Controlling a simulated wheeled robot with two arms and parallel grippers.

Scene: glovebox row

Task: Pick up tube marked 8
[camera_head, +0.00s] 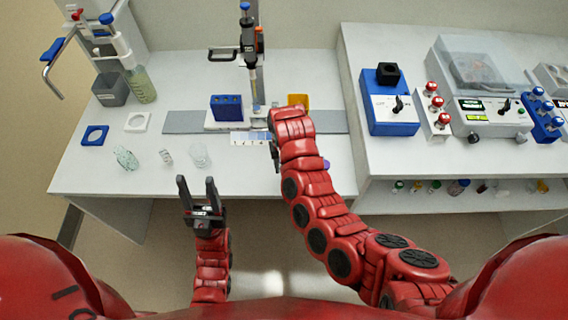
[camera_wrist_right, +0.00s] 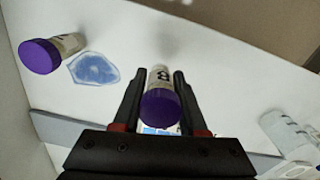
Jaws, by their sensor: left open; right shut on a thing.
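The tube marked 8 (camera_wrist_right: 160,80) has a purple cap and a pale body with a dark 8 on it. In the right wrist view it lies between the two dark fingers of my right gripper (camera_wrist_right: 161,74), which is shut on it. I cannot tell whether the tube is clear of the bench. In the head view my right gripper (camera_head: 274,152) is mostly hidden by its red arm over the bench front. My left gripper (camera_head: 197,181) is open and empty in front of the bench edge.
A second purple-capped tube (camera_wrist_right: 45,54) lies beside a blue patch (camera_wrist_right: 93,68). A blue block (camera_head: 227,107) and a pipette stand (camera_head: 248,40) are behind.

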